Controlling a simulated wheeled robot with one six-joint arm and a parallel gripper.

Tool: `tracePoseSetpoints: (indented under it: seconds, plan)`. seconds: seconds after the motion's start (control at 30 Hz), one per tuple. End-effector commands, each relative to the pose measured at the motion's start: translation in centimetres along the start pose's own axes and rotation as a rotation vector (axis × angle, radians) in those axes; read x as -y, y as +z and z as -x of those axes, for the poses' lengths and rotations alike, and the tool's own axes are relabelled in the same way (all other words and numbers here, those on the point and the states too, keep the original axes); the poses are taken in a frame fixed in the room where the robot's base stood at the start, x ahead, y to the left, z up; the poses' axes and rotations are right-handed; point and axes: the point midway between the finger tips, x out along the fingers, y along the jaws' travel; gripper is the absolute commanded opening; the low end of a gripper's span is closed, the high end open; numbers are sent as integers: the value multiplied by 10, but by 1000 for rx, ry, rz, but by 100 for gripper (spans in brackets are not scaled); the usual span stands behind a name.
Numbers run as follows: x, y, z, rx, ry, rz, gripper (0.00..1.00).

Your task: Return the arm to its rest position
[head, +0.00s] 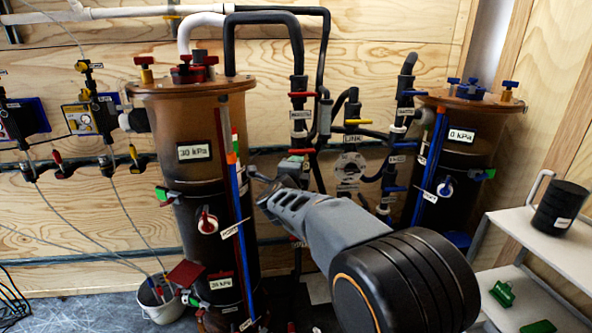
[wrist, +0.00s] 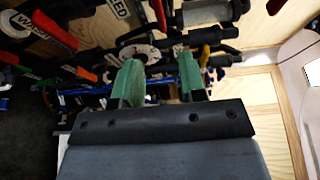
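My gripper (wrist: 160,78) shows in the wrist view with its two green fingers apart and nothing between them. Pipes and valves show behind the fingers, and I cannot tell how far off they are. In the head view my gripper (head: 264,184) is at the end of my grey arm, which reaches forward from the lower right. Its tip appears between the left filter tank (head: 180,185) and the pipework in the middle. I cannot tell whether it touches anything. The fingertips are small and partly hidden in the head view.
The right filter tank (head: 466,150) stands beyond my arm. A white shelf (head: 510,235) at the right holds a black canister (head: 560,207) and green parts (head: 503,293). A white bucket (head: 160,303) stands on the floor at the left. Valves and hoses (head: 88,160) line the wooden wall.

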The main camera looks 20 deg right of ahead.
Motion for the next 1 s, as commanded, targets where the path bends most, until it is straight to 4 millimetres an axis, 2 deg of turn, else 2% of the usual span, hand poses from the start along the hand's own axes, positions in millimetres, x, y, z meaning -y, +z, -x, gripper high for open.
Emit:
tracePoseSetpoints:
  seconds: [0.57,0.7,0.77,0.87,1.0]
  plan:
    - [0,0,5,-1,0,0,38]
    - [13,4,10,49,10,40,38]
    - [26,11,18,116,23,97,38]
    - [51,26,42,296,63,265,38]
    - [72,37,99,613,141,615,38]
